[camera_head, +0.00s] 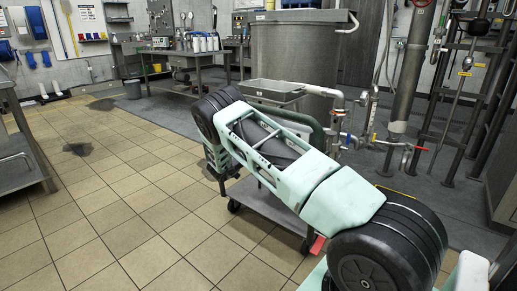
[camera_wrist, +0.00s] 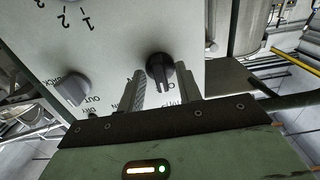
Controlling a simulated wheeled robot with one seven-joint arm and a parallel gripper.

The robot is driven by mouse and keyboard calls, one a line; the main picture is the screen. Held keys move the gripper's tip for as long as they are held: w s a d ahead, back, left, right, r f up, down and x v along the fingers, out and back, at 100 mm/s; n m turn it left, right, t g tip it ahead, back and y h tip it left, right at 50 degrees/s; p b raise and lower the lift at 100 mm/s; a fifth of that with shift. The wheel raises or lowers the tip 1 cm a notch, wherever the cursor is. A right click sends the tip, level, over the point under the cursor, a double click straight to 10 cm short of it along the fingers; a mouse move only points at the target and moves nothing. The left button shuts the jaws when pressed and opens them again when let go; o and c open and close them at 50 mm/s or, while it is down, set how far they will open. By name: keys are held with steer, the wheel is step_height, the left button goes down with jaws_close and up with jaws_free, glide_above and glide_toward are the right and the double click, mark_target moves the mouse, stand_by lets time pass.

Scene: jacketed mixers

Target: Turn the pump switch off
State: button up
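In the wrist view a pale control panel (camera_wrist: 110,40) carries a black rotary knob (camera_wrist: 159,67) and a grey rotary knob (camera_wrist: 72,91). My gripper (camera_wrist: 162,78) is open, with one finger on each side of the black knob's handle. Gaps show between the fingers and the handle, and no contact is visible. The black knob's handle points down in the picture, toward my gripper. Lettering near it is small and partly hidden, so I cannot read which switch it is. In the head view I cannot make out my gripper or this panel.
A large steel tank (camera_head: 295,52) stands behind my arm, with a grey tray (camera_head: 272,90) in front. Pipes and a red-handled valve (camera_head: 410,147) are at right. A steel table (camera_head: 180,58) with bottles stands farther back.

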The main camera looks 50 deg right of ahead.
steer(key=s+a+p, duration=0.1)
steer(key=a+p, duration=0.1)
steer(key=a, duration=1.5)
steer(key=shift+s, duration=0.15)
